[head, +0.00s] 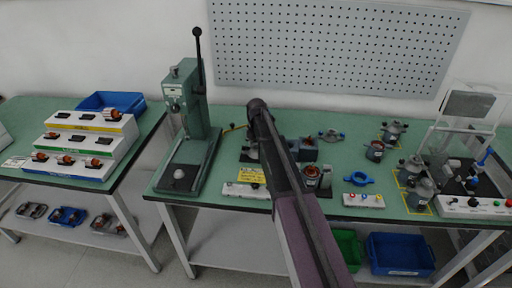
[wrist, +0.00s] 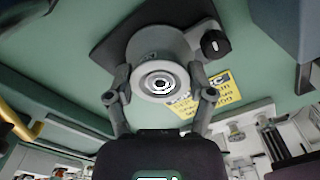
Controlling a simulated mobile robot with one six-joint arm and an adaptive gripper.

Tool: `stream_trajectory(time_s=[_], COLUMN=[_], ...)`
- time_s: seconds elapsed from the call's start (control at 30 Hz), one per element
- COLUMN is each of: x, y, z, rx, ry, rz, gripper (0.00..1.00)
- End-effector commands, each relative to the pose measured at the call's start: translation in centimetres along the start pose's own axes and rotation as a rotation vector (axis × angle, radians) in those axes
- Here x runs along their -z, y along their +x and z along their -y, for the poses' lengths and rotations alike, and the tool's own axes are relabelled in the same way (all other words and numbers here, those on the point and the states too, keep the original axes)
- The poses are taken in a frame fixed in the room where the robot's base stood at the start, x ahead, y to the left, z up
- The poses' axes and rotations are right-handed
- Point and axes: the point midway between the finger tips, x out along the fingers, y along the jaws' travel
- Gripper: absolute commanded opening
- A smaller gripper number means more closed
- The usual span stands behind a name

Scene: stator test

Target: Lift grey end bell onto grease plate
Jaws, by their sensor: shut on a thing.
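The grey end bell (wrist: 160,50), a round housing with a bearing ring at its centre, is between the two fingers of my gripper (wrist: 160,97) in the wrist view. The fingers are shut on its sides. A dark plate (wrist: 112,38), which may be the grease plate, shows behind the end bell; I cannot tell whether they touch. In the head view my arm hides most of the gripper and what it holds; a grey part (head: 249,152) shows just left of the arm.
A green press (head: 185,120) stands left of my arm. A yellow sign (head: 247,175) and a white button box (head: 244,190) are near the bench's front edge.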

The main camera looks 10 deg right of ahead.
Motion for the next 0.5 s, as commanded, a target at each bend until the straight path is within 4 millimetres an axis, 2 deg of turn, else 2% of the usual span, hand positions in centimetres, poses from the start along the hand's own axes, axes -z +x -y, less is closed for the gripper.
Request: stream_trajectory(time_s=[0.1,0.13,0.2,0.23,0.5], x=[-0.21,-0.22,-0.23,-0.23,-0.27], y=[-0.01,-0.01,-0.01,-0.01,-0.01], z=[-0.12,-0.12,-0.13,-0.13,-0.14], rx=[-0.001,-0.001,-0.001,-0.001,-0.001], ry=[0.001,0.001,0.001,0.001,0.001], rz=[0.001,0.001,0.001,0.001,0.001], gripper=[0.16,0.73,0.93,1.00,1.00])
